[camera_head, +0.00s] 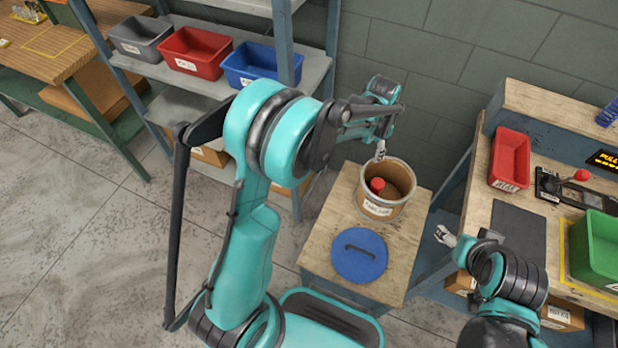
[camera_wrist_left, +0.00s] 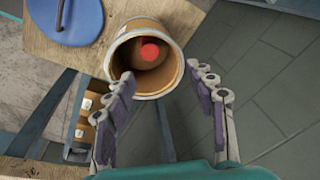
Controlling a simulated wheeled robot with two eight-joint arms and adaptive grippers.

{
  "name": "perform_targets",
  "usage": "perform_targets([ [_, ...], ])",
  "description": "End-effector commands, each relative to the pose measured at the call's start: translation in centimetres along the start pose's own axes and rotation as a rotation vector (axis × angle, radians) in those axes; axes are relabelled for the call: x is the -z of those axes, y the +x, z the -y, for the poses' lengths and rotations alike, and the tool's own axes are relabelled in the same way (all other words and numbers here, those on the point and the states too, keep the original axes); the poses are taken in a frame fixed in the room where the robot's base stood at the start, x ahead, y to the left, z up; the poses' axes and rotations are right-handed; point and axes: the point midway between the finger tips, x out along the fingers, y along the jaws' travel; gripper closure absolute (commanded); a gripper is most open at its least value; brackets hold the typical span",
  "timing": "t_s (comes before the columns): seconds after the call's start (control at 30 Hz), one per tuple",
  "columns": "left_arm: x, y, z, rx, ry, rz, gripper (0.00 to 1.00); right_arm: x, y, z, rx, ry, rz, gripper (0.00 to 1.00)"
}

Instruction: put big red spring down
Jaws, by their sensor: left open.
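A round red thing (camera_head: 377,184) lies inside the open brown drum (camera_head: 402,206). I take it for the big red spring, but no coils can be made out. In the left wrist view the red thing (camera_wrist_left: 150,52) shows deep inside the drum (camera_wrist_left: 143,25). My left gripper (camera_head: 381,151) is above the drum's far rim. In the left wrist view its fingers (camera_wrist_left: 165,80) are spread apart with nothing between them, near the drum's rim. My right gripper (camera_head: 446,237) is by the left edge of the workbench; its fingers are too small to judge.
The drum stands on a small wooden table (camera_head: 345,210) with a blue lid (camera_head: 359,255) beside it. The workbench (camera_head: 483,205) at right holds a red bin (camera_head: 510,160), a green bin (camera_head: 595,248) and a red-knobbed device (camera_head: 582,175). Shelves with bins stand behind at left.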

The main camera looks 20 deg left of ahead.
Motion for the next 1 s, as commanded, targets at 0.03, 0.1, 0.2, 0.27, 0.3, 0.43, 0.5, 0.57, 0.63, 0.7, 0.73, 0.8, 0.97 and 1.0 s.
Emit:
perform_targets([
  [0.03,-1.1,-2.2,-0.2,0.015,-0.041,-0.016,0.45,0.0,0.0,0.0,0.0,0.0,0.0,0.33],
  [0.1,-2.5,-4.8,-0.4,0.035,-0.102,-0.041,0.45,0.0,0.0,0.0,0.0,0.0,0.0,0.33],
  [0.2,-4.7,-8.2,-1.0,0.063,-0.189,-0.078,0.45,0.0,0.0,0.0,0.0,0.0,0.0,0.33],
  [0.27,-6.1,-9.9,-1.5,0.079,-0.241,-0.101,0.45,0.0,0.0,0.0,0.0,0.0,0.0,0.33],
  [0.3,-7.1,-11.0,-1.9,0.09,-0.275,-0.117,0.45,0.0,0.0,0.0,0.0,0.0,0.0,0.33],
  [0.43,-10.4,-14.0,-3.5,0.121,-0.387,-0.17,0.45,0.0,0.0,0.0,0.0,0.0,0.0,0.33],
  [0.5,-12.2,-15.2,-4.5,0.136,-0.446,-0.2,0.45,0.0,0.0,0.0,0.0,0.0,0.0,0.33],
  [0.57,-13.8,-16.0,-5.3,0.149,-0.497,-0.226,0.45,0.0,0.0,0.0,0.0,0.0,0.0,0.33],
  [0.63,-15.6,-16.7,-6.4,0.163,-0.556,-0.257,0.45,0.0,0.0,0.0,0.0,0.0,0.0,0.33],
  [0.7,-17.3,-17.1,-7.5,0.175,-0.614,-0.289,0.45,0.0,0.0,0.0,0.0,0.0,0.0,0.33],
  [0.73,-18.0,-17.2,-7.9,0.179,-0.637,-0.301,0.45,0.0,0.0,0.0,0.0,0.0,0.0,0.33],
  [0.8,-19.4,-17.3,-8.8,0.19,-0.689,-0.33,0.45,0.0,0.0,0.0,0.0,0.0,0.0,0.33],
  [0.97,-21.6,-17.0,-10.3,0.204,-0.771,-0.381,0.45,0.0,0.0,0.0,0.0,0.0,0.0,0.33],
  [1.0,-22.0,-16.9,-10.6,0.206,-0.785,-0.388,0.45,0.0,0.0,0.0,0.0,0.0,0.0,0.33],
])
